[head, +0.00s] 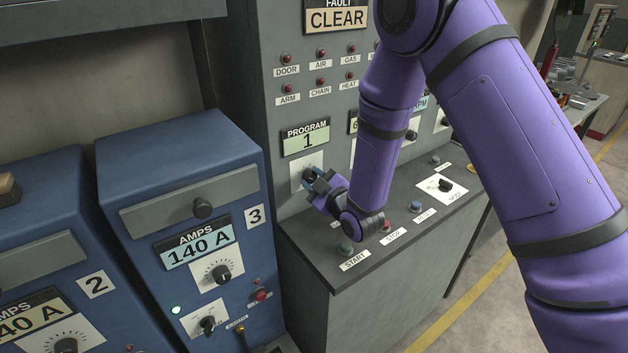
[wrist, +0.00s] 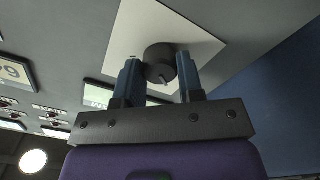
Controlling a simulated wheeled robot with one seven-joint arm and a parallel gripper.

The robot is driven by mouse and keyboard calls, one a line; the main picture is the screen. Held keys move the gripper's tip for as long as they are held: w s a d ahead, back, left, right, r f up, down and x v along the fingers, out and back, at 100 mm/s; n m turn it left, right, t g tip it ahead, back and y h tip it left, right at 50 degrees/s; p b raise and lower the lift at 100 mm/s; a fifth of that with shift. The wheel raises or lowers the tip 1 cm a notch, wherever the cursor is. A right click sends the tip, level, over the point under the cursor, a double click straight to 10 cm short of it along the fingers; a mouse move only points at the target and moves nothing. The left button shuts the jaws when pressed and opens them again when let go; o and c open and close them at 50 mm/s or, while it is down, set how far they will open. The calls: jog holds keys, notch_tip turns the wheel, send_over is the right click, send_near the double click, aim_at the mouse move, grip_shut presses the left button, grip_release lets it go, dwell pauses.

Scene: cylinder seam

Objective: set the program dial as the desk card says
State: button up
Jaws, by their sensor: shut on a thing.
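The program dial (wrist: 160,58) is a dark round knob on a white plate (wrist: 193,30) in the wrist view. My gripper (wrist: 160,75) is shut on the dial, one blue-grey finger on each side of it. In the head view my gripper (head: 312,178) is at the plate below the PROGRAM display (head: 306,138), and its fingers mostly hide the dial there. The display reads 1. I cannot make out any desk card in these views.
A FAULT display (head: 336,16) reads CLEAR above rows of red lamps. A sloped desk below holds the START button (head: 346,249), other buttons and a MODE knob (head: 445,185). Blue AMPS cabinets (head: 190,200), numbered 2 and 3, both reading 140 A, stand at the left.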

jog(key=m, duration=0.4)
jog(key=shift+d, duration=0.1)
jog(key=m, duration=0.3)
jog(key=shift+m, duration=0.4)
jog(key=m, duration=0.6)
jog(key=shift+m, duration=0.4)
jog(key=o, duration=0.9)
jog(key=v, duration=1)
jog(key=shift+s+d, duration=0.3)
